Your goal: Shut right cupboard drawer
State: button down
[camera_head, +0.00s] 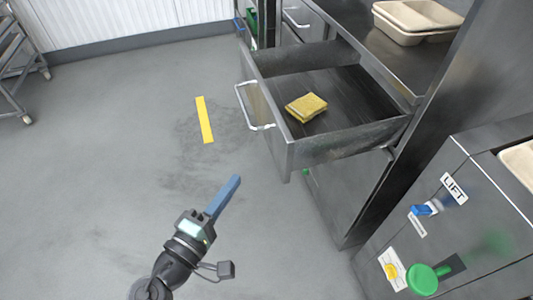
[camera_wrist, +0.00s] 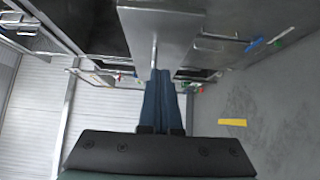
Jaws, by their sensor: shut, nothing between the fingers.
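The cupboard drawer (camera_head: 283,150) stands pulled out from the steel cupboard, with a pale bar handle (camera_head: 254,108) on its front. A yellow sponge (camera_head: 306,107) lies inside it. My gripper (camera_head: 225,194) is shut and empty, with blue fingers. In the head view it is in the open, below and left of the drawer front, apart from it. In the wrist view the closed fingers (camera_wrist: 161,98) point toward a grey steel panel (camera_wrist: 165,38), whose exact part I cannot tell.
Beige trays (camera_head: 415,22) sit on the cupboard top. A machine with a LIFT label (camera_head: 454,189) and a green knob (camera_head: 422,279) stands at right. A wheeled rack (camera_head: 18,65) is at far left. The floor (camera_head: 110,150) at left is clear, with a yellow strip (camera_head: 204,120).

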aim_at(276, 146)
jog(key=x, duration=0.3)
jog(key=d+x, duration=0.1)
jog(key=x, duration=0.2)
jog(key=s+x, duration=0.1)
jog(key=x, duration=0.2)
jog(key=shift+d, duration=0.4)
jog(key=shift+w+d, duration=0.25)
jog(key=shift+d, duration=0.3)
